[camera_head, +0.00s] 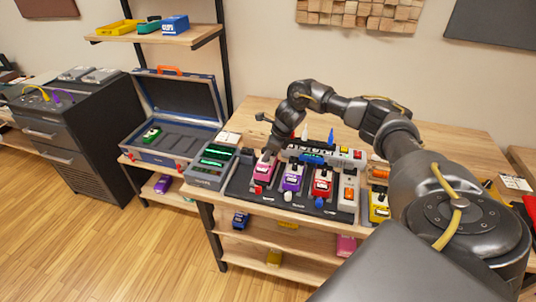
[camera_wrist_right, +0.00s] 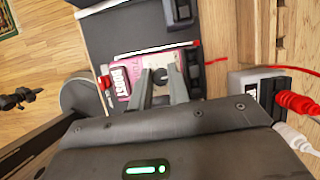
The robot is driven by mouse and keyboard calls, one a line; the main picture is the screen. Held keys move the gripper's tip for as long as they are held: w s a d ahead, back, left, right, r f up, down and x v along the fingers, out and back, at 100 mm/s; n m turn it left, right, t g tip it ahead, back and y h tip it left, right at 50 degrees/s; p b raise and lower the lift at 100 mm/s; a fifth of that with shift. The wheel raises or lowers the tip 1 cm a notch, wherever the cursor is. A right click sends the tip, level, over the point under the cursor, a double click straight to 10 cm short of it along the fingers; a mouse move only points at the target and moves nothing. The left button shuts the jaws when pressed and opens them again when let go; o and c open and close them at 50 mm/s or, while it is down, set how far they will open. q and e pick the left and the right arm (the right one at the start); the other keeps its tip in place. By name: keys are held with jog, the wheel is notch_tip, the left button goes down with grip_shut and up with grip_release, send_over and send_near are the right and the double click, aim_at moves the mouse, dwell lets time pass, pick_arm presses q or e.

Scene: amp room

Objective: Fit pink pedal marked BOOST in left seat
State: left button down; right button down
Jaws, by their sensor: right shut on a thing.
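The pink pedal marked BOOST (camera_head: 264,172) is at the left end of the row on the dark pedalboard (camera_head: 240,184). My right gripper (camera_head: 272,150) reaches down over its far end. In the right wrist view the fingers (camera_wrist_right: 160,92) are shut on the pink pedal (camera_wrist_right: 124,62), with its BOOST label showing. The pedal is over the left seat; the fingers and pedal hide the seat, so I cannot tell whether it lies fully down. My left gripper is not clearly seen.
Close right of it stand a purple pedal (camera_head: 293,178), a red pedal (camera_head: 322,183) and an orange-topped pedal (camera_head: 348,192). A grey tray (camera_head: 205,182) adjoins the board's left. Behind is a pale unit (camera_head: 345,158) with coloured plugs. An open case (camera_head: 160,152) is further left.

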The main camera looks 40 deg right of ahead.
jog(key=shift+f+b, duration=0.9)
jog(key=shift+b, duration=0.1)
dwell(1.8)
jog(key=c, duration=1.3)
grip_release()
jog(key=shift+r, duration=0.1)
jog(key=shift+o, duration=0.5)
jog(key=shift+s, duration=0.1)
jog(key=shift+d+r+p, duration=0.1)
jog(key=shift+r+p, duration=0.55)
jog(key=shift+r, duration=0.15)
jog(key=shift+r+p, duration=1.8)
jog(key=shift+r, duration=0.85)
